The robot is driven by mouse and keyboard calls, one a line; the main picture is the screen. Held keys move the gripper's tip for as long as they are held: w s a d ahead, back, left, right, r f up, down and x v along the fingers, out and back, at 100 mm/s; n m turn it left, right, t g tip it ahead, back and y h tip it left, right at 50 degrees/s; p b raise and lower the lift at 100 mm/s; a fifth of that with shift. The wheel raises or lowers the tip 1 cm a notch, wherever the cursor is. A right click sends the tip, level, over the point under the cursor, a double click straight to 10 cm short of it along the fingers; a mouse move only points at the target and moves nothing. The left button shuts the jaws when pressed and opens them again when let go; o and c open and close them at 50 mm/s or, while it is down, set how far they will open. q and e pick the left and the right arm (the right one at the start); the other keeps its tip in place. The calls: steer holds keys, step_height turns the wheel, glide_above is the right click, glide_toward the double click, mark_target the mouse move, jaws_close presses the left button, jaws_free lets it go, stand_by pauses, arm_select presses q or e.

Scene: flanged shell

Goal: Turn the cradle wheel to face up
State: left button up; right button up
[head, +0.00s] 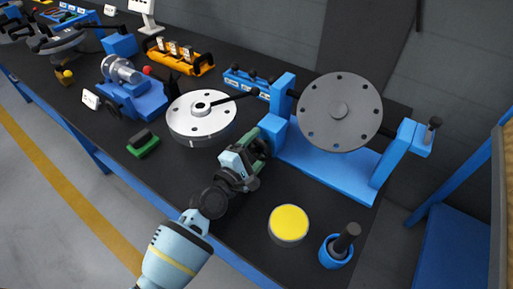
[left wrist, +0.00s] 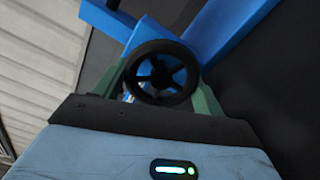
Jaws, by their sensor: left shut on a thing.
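The blue cradle (head: 330,172) stands at the right end of the dark bench. My left gripper (head: 258,151) is at the cradle's left post. In the left wrist view a black spoked handwheel (left wrist: 162,72) sits between the green fingers, which are shut on it. In the head view the gripper mostly hides this wheel. My right gripper is not in view.
A white disc (head: 202,112) with a black bar lies left of my gripper. A yellow-topped round part (head: 289,223) and a blue cup (head: 336,249) with a black handle stand near the front edge. A green-based block (head: 143,143) lies further left.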

arm_select(q)
steer(key=o, duration=0.9)
steer(key=shift+v, duration=3.9)
